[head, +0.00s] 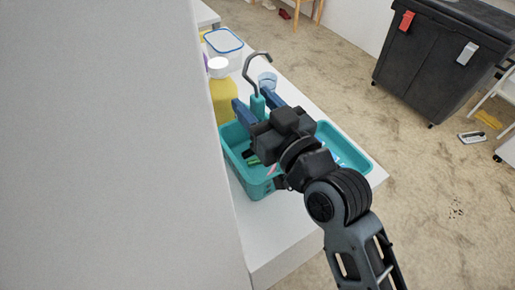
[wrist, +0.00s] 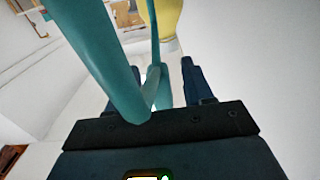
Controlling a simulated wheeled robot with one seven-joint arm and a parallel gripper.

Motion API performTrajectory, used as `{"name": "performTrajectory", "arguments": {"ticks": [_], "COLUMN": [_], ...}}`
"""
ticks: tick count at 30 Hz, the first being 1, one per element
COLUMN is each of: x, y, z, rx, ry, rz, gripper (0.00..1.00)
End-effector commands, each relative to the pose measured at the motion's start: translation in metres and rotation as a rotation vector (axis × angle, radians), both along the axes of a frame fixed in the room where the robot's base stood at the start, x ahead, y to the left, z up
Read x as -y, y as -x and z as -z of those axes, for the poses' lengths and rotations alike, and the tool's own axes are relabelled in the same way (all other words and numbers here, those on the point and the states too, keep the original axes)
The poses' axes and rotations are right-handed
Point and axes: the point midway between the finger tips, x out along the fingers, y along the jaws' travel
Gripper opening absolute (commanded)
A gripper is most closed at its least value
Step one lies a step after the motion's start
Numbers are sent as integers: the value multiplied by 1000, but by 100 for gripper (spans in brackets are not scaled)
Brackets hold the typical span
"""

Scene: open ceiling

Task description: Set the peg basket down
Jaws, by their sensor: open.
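The teal peg basket (head: 262,186) sits on a white counter in the head view, with small items inside, partly hidden by my arm. Its teal handle rises to a grey-green hook (head: 250,65). My gripper (head: 255,100) is over the basket, its blue fingers apart on either side of the handle's stem. In the wrist view the teal handle (wrist: 103,60) crosses close to the camera, and a finger (wrist: 196,80) shows to its right. Whether a finger touches the stem cannot be told.
A yellow container (head: 224,100), a clear blue-lidded box (head: 223,44) and a clear cup (head: 267,80) stand behind the basket on the counter (head: 285,240). A grey wall (head: 110,150) is close on the left. A black bin (head: 440,60) stands on the carpet at right.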

Motion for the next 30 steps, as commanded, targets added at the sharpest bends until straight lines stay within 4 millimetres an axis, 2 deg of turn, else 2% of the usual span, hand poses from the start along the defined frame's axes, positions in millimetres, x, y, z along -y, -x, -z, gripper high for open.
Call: {"name": "performTrajectory", "arguments": {"ticks": [6, 22, 30], "x": [0, 0, 0], "y": [-1, 0, 0], "z": [0, 0, -1], "rx": [0, 1, 2], "ry": [0, -1, -1], "rz": [0, 0, 1], "gripper": [51, 0, 0]}}
